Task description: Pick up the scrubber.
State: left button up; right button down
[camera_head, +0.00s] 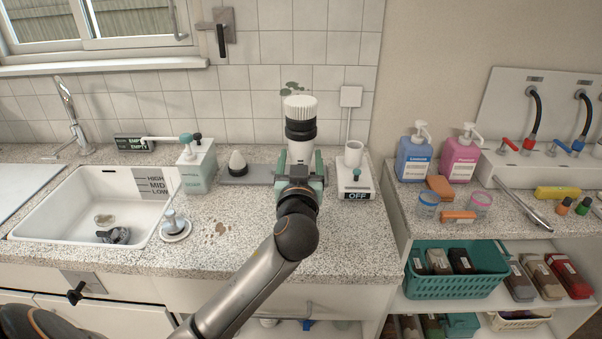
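An upright cylinder with a ribbed white top, a black band and a pale lower body, which looks like the scrubber (300,107), is at the middle of the counter's back part. My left gripper (300,160) reaches it from the front. Its teal-tipped fingers lie on either side of the pale lower body, with little or no gap showing. I cannot tell whether they press on it. The gripper hides the cylinder's foot, so whether it stands on the counter is unclear. My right gripper is not in view.
A teal-and-white dispenser (196,167) and the sink (65,212) are farther left. A white device marked OFF (356,192) stands close on the right. The counter's front right is clear.

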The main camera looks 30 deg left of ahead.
pick_arm(q)
grip_shut()
dwell(0.4)
jog(key=shift+r, duration=0.15)
